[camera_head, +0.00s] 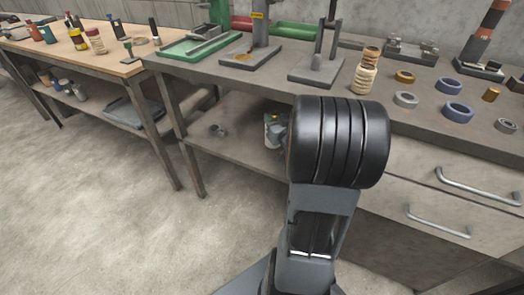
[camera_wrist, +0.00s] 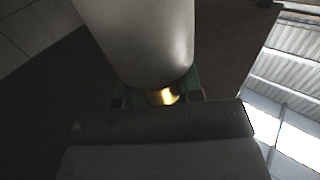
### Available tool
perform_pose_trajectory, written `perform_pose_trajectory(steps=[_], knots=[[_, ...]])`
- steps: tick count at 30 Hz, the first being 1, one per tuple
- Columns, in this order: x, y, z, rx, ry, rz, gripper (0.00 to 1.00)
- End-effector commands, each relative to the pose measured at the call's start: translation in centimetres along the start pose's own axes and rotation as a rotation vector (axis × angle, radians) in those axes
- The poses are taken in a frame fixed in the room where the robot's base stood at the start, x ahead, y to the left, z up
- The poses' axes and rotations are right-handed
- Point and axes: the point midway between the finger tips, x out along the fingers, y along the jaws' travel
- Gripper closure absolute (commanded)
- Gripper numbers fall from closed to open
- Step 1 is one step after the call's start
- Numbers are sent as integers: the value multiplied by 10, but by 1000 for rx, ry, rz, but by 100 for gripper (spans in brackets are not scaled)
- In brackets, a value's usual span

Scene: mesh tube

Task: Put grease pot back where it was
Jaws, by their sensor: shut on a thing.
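In the wrist view, the grease pot (camera_wrist: 140,40) appears to be the large pale grey cylinder with a rounded end. It fills the top middle, close to the camera. A small shiny brass-coloured part (camera_wrist: 165,97) shows just below its rounded end. My gripper (camera_wrist: 158,98) is shut there, with a dark, greenish finger on either side. The contact is dark and partly hidden by the grey gripper body. In the head view, my black arm joint hides most of my gripper and its load. A small grey, green and yellow shape shows left of it; I cannot tell whether it is my gripper.
The grey workbench (camera_head: 352,101) holds a stacked tan ring pillar (camera_head: 367,73), brass and blue rings, metal stands and a green tray (camera_head: 187,48). Below are an open shelf (camera_head: 235,148) and drawers (camera_head: 440,185). A wooden-topped table (camera_head: 88,58) stands left. Floor at left is clear.

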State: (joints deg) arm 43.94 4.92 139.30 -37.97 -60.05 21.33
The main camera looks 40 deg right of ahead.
Motion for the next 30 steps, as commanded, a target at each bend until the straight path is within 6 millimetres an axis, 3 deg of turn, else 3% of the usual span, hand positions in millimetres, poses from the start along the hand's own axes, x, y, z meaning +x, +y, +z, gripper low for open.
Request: perform_pose_trajectory(steps=[3, 8, 19, 24, 30], knots=[[-12, 21, -11, -2, 2, 55, 100], [-9, 31, -6, -1, 0, 85, 100], [75, 17, 38, -1, 0, 89, 100], [96, 14, 64, 0, -1, 92, 100], [108, 12, 76, -2, 2, 93, 100]])
